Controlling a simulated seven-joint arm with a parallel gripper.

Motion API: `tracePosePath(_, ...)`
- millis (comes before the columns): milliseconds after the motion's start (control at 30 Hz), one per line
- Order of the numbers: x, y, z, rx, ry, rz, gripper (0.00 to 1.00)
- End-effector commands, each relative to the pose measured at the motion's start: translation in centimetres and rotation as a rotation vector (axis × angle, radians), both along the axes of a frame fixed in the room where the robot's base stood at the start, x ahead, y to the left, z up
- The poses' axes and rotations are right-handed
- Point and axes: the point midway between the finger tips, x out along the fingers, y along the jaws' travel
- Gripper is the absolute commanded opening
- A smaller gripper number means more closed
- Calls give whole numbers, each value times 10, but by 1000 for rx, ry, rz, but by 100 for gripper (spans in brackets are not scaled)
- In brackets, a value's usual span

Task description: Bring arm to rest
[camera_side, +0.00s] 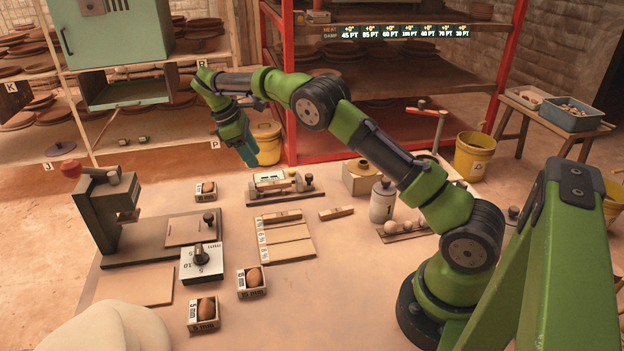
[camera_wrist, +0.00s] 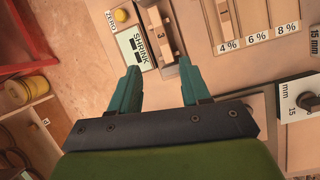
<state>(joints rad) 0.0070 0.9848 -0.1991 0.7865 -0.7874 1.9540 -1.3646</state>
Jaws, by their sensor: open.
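My green arm reaches left over the work table (camera_side: 340,290) in the side view. My gripper (camera_side: 252,162) hangs down at its end, in the air above the far edge of the table, near the shrink gauge (camera_side: 280,186). In the wrist view my gripper (camera_wrist: 158,88) shows two teal fingers spread apart with nothing between them. The shrink gauge (camera_wrist: 133,48) lies ahead of the fingertips in that view. The gripper touches nothing that I can see.
A press (camera_side: 100,210) stands at the left with a dial box (camera_side: 201,263) beside it. A percent-marked board (camera_side: 285,238), small labelled boxes (camera_side: 252,283) and a bottle (camera_side: 382,203) stand on the table. A red rack (camera_side: 292,90) and yellow bucket (camera_side: 266,145) stand behind.

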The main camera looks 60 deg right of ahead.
Motion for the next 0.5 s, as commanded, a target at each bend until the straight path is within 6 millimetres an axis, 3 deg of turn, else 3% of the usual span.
tracePosePath(267, -39, 21, 30, 65, -210, -294, 47)
tracePosePath(500, -100, 60, 75, 199, -423, -575, 47)
